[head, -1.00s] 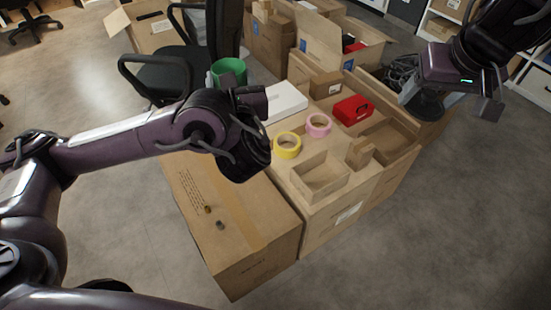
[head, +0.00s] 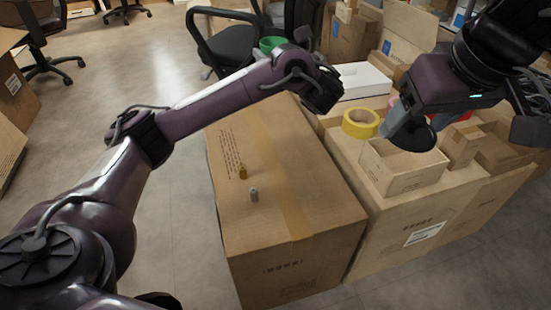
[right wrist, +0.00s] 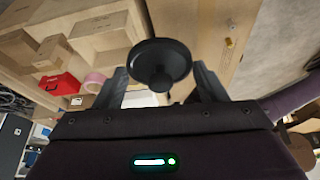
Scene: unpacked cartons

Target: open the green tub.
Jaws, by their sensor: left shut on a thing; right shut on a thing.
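The green tub (head: 271,44) shows at the top middle of the head view, partly hidden by my left arm. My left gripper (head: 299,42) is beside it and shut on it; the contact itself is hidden. My right gripper (head: 403,124) is shut on a black round lid (head: 422,138) and holds it in the air over the cartons, well apart from the tub. In the right wrist view the lid (right wrist: 160,57) is a dark disc with a knob, and the knob is between the fingers of my right gripper (right wrist: 161,84).
A large closed carton (head: 290,165) carries two small cylinders, a brown one (head: 243,171) and a grey one (head: 253,194). Yellow tape (head: 360,123), an open box (head: 395,180) and a white box (head: 362,78) stand to its right. A red box (right wrist: 60,84) and pink tape (right wrist: 94,82) lie beyond. A black chair (head: 235,48) is behind.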

